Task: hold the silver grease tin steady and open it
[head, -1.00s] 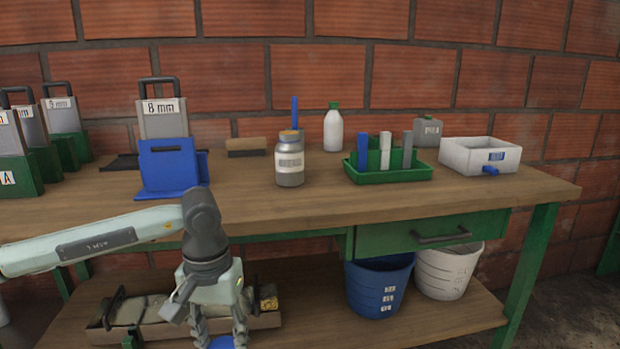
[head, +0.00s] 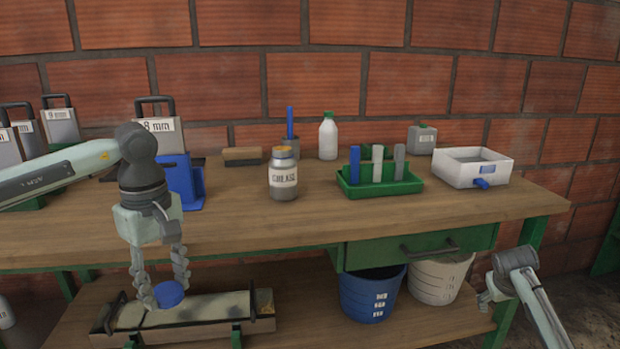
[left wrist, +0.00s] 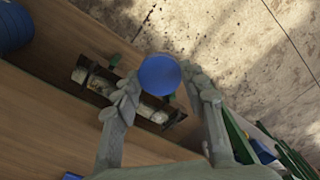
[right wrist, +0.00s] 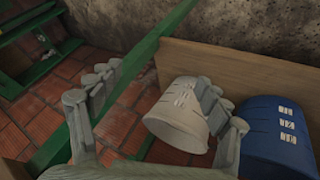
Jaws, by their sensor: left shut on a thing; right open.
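The silver grease tin (head: 284,184) stands upright on the workbench, near the middle, with its "GREASE" label facing me. Its top shows a yellow-orange patch. Neither gripper touches it. My left gripper (head: 165,285) points down in front of the bench, left of the tin and below the bench top. It is shut on a round blue disc, which looks like a lid (head: 169,294). The disc also shows between the fingertips in the left wrist view (left wrist: 159,75). My right gripper (head: 488,296) is low at the right, open and empty; its spread fingers show in the right wrist view (right wrist: 155,92).
A green rack (head: 381,186) with upright blocks stands right of the tin, a white box (head: 470,178) beyond it. A white bottle (head: 328,137) and a brush pot (head: 291,148) stand behind. A blue bucket (head: 371,297) and white bucket (head: 437,280) sit below. The bench before the tin is clear.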

